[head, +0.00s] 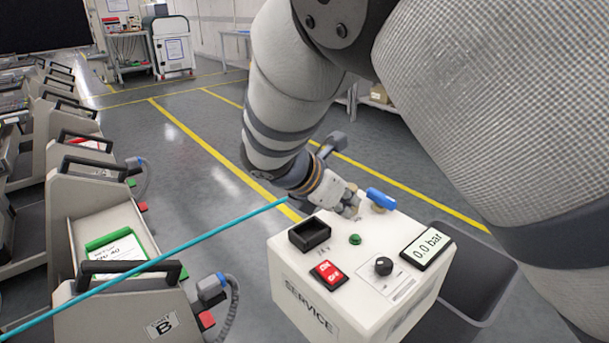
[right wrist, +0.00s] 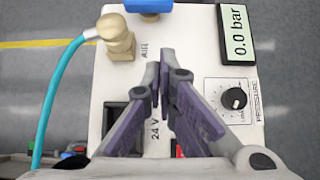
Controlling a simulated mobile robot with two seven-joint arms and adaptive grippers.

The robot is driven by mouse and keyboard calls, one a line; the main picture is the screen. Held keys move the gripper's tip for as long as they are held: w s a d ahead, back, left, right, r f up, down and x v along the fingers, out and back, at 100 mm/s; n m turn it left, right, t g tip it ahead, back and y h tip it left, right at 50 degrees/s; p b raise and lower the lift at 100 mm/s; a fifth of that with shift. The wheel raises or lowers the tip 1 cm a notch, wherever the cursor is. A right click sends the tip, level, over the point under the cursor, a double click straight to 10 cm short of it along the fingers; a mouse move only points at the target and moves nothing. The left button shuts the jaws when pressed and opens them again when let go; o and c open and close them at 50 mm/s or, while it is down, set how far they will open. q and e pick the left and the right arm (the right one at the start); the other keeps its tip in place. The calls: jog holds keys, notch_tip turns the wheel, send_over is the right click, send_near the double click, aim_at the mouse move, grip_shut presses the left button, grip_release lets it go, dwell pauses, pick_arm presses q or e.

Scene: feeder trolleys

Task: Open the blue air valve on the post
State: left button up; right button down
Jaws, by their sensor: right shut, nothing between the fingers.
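The blue air valve handle (head: 381,198) is on the far edge of the white service post (head: 370,285). In the right wrist view the valve handle (right wrist: 148,6) is only partly visible, cut off by the top edge. My right gripper (head: 353,209) is shut and empty above the post top, just left of the valve in the head view. In the right wrist view its closed fingertips (right wrist: 161,62) lie below the valve and appear apart from it. The pressure display (head: 427,248) reads 0.0 bar. My left gripper is not in view.
A teal air hose (head: 150,262) runs in from the left to a brass fitting (right wrist: 116,38) beside the valve. The post top also carries a red switch (head: 328,273), a black knob (head: 383,265) and a green button (head: 355,239). Feeder trolleys (head: 125,308) stand at left.

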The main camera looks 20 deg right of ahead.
aim_at(381, 199)
jog(key=x, duration=0.4)
jog(key=b+x, duration=0.1)
jog(key=x, duration=0.3)
jog(key=shift+s+a+f, duration=0.1)
jog(key=shift+s+f, duration=0.1)
jog(key=shift+f, duration=0.05)
jog(key=d, duration=0.1)
jog(key=w+d, duration=0.1)
jog(key=d, duration=0.2)
jog(key=shift+w+r, duration=0.2)
jog(key=shift+w, duration=0.15)
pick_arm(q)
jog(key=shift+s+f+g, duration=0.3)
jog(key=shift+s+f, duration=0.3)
